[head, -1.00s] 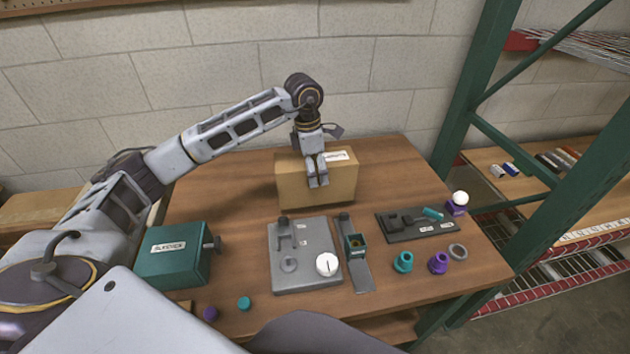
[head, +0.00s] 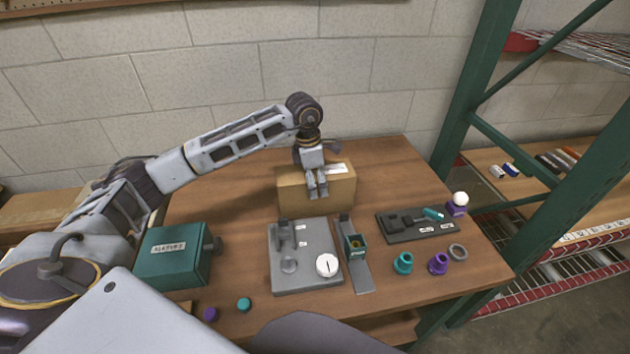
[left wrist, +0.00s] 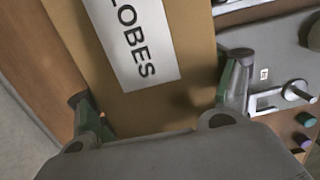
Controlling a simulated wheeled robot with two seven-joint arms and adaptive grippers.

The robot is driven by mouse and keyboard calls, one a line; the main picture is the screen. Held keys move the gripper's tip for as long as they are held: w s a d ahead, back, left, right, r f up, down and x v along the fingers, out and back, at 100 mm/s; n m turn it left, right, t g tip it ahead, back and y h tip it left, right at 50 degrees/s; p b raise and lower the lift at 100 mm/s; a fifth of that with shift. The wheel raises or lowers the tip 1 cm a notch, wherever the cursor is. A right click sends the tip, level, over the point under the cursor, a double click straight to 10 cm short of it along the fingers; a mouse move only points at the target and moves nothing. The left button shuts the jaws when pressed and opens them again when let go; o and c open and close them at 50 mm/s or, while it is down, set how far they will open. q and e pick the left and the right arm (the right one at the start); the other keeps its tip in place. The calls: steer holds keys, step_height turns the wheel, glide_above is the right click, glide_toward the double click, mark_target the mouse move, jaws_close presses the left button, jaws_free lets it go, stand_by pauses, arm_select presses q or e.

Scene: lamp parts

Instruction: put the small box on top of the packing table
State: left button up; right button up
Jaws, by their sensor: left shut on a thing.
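The small cardboard box (head: 291,200) has a white label that partly reads "LOBES" in the left wrist view. It is at the back middle of the wooden table (head: 225,185), behind the grey fixture plate. My left gripper (head: 317,190) reaches down over the box and is shut on it. In the left wrist view a finger lies on each side of the box (left wrist: 150,112). The box looks level and low over the tabletop; I cannot tell whether its underside touches. My right gripper is not in view.
In front of the box are the grey fixture plate (head: 300,262) and a narrow bracket (head: 356,260). A teal box (head: 172,258) stands at left, and a dark tray (head: 418,226) at right. Small teal and purple parts lie near the front. A green rack post (head: 470,110) rises at right.

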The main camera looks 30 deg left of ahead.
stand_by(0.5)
arm_select(q)
steer(key=o, duration=1.6)
steer(key=shift+o, duration=0.2)
steer(key=shift+f, duration=0.1)
steer(key=r, duration=0.8)
steer(key=s+a+r, duration=0.1)
steer(key=r, duration=0.3)
steer(key=shift+r, duration=0.1)
